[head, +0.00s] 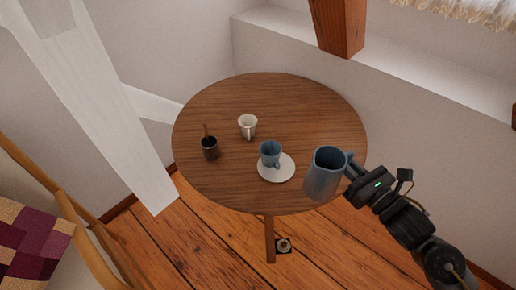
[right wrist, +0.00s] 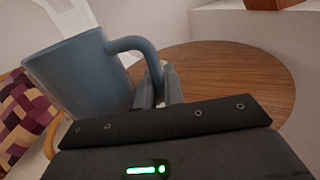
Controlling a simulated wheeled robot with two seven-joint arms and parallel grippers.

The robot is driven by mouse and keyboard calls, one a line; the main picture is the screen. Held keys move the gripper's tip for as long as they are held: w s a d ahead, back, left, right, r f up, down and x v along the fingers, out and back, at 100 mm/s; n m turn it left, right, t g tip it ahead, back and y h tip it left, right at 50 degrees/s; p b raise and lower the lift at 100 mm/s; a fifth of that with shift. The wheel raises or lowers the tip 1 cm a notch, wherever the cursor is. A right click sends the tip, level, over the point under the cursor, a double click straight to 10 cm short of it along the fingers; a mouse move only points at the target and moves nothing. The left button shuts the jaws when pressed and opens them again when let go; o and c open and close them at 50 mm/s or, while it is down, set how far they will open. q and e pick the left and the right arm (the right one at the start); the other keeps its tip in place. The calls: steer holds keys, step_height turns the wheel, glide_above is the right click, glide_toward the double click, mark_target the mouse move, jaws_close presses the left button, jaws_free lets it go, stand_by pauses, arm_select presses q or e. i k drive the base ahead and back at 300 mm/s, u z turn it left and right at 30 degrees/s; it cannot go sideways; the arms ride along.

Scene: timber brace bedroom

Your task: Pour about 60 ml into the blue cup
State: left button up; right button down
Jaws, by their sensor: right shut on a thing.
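A blue cup (head: 269,153) stands on a white saucer (head: 280,177) on the round wooden table (head: 320,105). My right gripper (head: 352,172) is shut on the handle of a blue-grey pitcher (head: 322,178). The pitcher is upright or nearly so, to the right of the cup and near the table's front right edge. I cannot tell whether it is clear of the table. In the right wrist view the pitcher (right wrist: 85,75) is at the left, its handle between the fingers (right wrist: 158,90). The contents of the cup and pitcher are not visible. My left gripper is out of view.
A white slanted beam (head: 105,100) and a chair (head: 60,200) are left of the table. The table's back is clear.

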mark_target(270, 150)
steer(key=u, duration=3.45)
steer(key=k, duration=1.4)
steer(key=z, duration=2)
steer(key=i, duration=0.5)
steer(key=u, duration=0.05)
